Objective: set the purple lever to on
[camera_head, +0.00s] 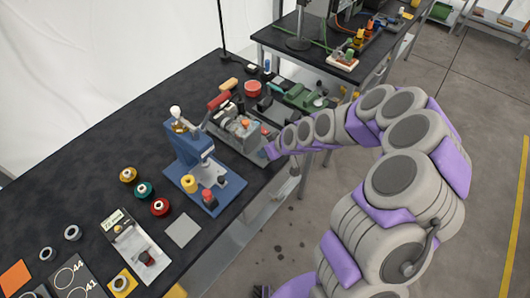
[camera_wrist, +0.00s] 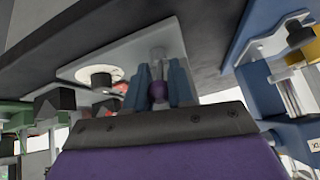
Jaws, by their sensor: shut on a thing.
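In the wrist view the purple lever's round knob (camera_wrist: 158,91) sits between the two blue-grey fingers of my gripper (camera_wrist: 158,88). The fingers are shut on the knob. The lever's thin stem runs up from it toward a pale grey plate (camera_wrist: 115,62). In the head view my gripper (camera_head: 271,150) is at the front side of a grey device (camera_head: 240,130) on the black table. The lever is hidden there, and I cannot tell its exact setting.
A red bowl (camera_head: 253,88) and a green device (camera_head: 300,96) stand behind. The table's front edge is close to my arm. Concrete floor is open at right.

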